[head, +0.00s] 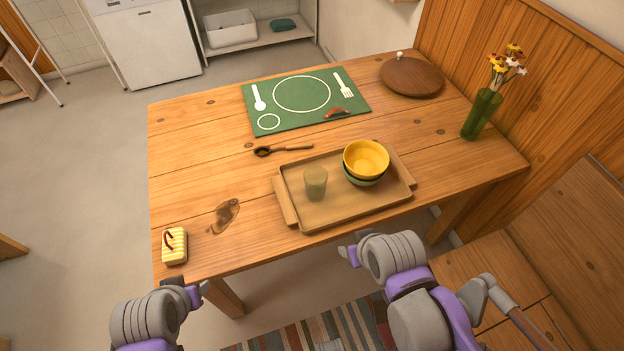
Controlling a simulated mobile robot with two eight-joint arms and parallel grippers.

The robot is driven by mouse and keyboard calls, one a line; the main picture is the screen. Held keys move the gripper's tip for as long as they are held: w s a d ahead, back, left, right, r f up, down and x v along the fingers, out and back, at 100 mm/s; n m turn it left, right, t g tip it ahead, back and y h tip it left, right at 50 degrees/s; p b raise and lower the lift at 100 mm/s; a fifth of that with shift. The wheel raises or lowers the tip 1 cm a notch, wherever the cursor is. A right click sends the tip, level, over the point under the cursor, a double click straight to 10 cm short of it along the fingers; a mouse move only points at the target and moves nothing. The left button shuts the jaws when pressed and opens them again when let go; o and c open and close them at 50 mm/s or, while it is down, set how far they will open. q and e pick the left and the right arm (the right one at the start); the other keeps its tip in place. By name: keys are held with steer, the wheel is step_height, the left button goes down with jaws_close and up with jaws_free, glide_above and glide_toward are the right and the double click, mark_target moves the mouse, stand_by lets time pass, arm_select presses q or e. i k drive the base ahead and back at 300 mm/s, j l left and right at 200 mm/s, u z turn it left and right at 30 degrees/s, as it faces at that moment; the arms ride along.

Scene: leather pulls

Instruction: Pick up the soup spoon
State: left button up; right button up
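A dark soup spoon (290,149) lies on the wooden table between the green placemat and the tray. Its round bowl is at the left and its handle points right. My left gripper (196,291) is low in the view, off the table's front left corner and far from the spoon. My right gripper (347,256) is in front of the table's near edge, with the tray between it and the spoon. Neither gripper touches the spoon. The fingers are small and partly hidden, so I cannot tell whether they are open.
A wooden tray (288,207) holds a green cup (316,183) and stacked bowls (366,159). The green placemat (257,94) has printed cutlery and a small red item. A round lid (411,76), flower vase (482,114) and yellow striped item (175,246) stand near table edges. Table left of the spoon is clear.

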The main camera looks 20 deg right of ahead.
mark_target(261, 150)
steer(key=i+l+u, duration=0.15)
steer(key=i+u, duration=0.15)
steer(key=i+l+u, duration=0.3)
steer(key=i, duration=0.2)
